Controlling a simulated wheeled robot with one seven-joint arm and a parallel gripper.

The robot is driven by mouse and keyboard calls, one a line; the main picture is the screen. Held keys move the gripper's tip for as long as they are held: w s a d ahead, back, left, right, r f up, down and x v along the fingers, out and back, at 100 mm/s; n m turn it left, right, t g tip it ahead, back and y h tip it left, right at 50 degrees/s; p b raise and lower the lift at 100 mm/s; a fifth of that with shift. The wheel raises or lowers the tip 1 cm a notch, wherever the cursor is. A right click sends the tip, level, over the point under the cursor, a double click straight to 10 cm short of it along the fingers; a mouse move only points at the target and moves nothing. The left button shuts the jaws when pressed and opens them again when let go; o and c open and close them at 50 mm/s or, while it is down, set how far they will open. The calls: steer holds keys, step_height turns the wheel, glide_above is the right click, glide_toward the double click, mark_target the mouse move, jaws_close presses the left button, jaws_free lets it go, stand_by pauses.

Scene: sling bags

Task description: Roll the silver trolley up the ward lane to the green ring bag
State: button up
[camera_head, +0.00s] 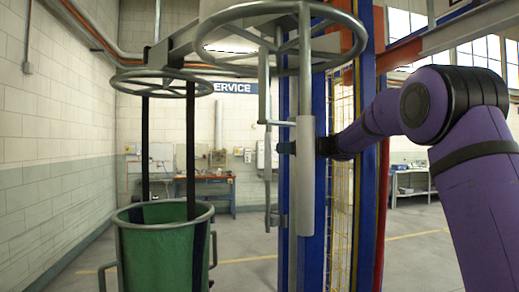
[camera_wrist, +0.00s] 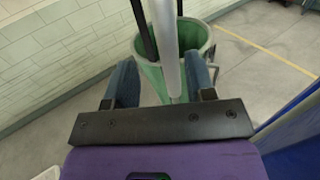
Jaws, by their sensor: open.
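A silver-grey frame with a large spoked ring (camera_head: 199,40) hangs at the top of the head view; I take it for the silver trolley. A pale upright handle (camera_head: 305,190) hangs below it and shows as a silver pole (camera_wrist: 166,45) in the wrist view. The green ring bag (camera_head: 165,250) hangs from a smaller spoked ring by black straps, left of the handle; its rim also shows in the wrist view (camera_wrist: 204,45). My gripper (camera_wrist: 160,78) is open, its blue fingers on either side of the pole. Whether they touch it cannot be told.
A block wall (camera_head: 60,180) runs along the left. A blue post (camera_head: 368,130) and yellow mesh stand just right of the handle. A workbench (camera_head: 205,180) stands at the back wall. The grey floor between is clear, with a yellow line.

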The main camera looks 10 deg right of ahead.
steer(key=x, duration=0.8)
steer(key=shift+w+d, duration=0.3)
steer(key=shift+w, duration=0.05)
steer(key=shift+r, duration=0.1)
steer(key=shift+c, duration=0.4)
jaws_close()
steer(key=shift+w, duration=0.1)
